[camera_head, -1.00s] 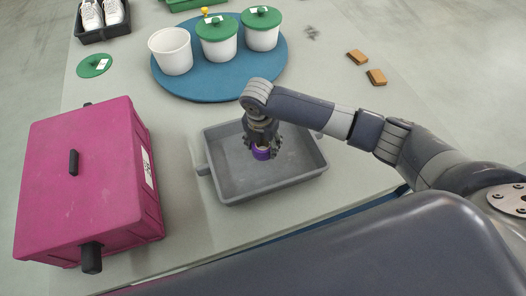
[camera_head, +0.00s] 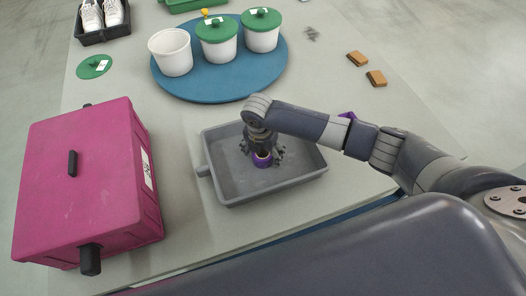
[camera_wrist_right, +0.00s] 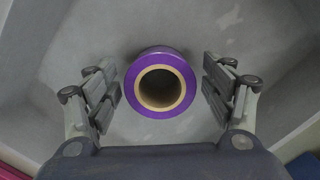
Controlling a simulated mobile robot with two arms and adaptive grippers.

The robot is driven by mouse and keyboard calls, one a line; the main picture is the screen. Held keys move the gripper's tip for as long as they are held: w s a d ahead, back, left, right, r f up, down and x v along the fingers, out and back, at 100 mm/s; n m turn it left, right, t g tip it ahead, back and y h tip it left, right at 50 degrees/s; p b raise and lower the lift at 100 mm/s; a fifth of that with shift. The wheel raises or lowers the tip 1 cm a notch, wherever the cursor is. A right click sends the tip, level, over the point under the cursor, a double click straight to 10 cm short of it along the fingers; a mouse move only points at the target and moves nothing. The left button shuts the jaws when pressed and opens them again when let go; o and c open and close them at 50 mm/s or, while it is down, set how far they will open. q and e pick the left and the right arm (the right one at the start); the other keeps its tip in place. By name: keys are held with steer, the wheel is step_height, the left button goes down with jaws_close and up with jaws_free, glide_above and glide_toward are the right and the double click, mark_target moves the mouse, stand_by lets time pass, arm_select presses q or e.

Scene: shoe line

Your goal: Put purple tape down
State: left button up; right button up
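The purple tape (camera_head: 262,160) is a roll with a tan core. It is in the grey tray (camera_head: 222,186) on the table, and it also shows in the right wrist view (camera_wrist_right: 184,104) with its hole facing the camera. My right gripper (camera_head: 263,153) is above the tray with its fingers around the roll. In the right wrist view the fingers (camera_wrist_right: 160,92) are spread to both sides, with a gap between them and the tape, so the gripper is open. My left gripper is not in view.
A magenta box (camera_head: 85,175) stands left of the tray. A blue round board (camera_head: 222,92) behind it carries white tubs (camera_head: 171,52), two with green lids. A loose green lid (camera_head: 94,67) and brown blocks (camera_head: 376,79) lie on the table.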

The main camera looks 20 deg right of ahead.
step_height(320, 180, up, 12)
steer(key=s+a+p, duration=0.1)
steer(key=shift+r, duration=0.15)
stand_by(0.4)
steer(key=shift+s, duration=0.1)
stand_by(0.4)
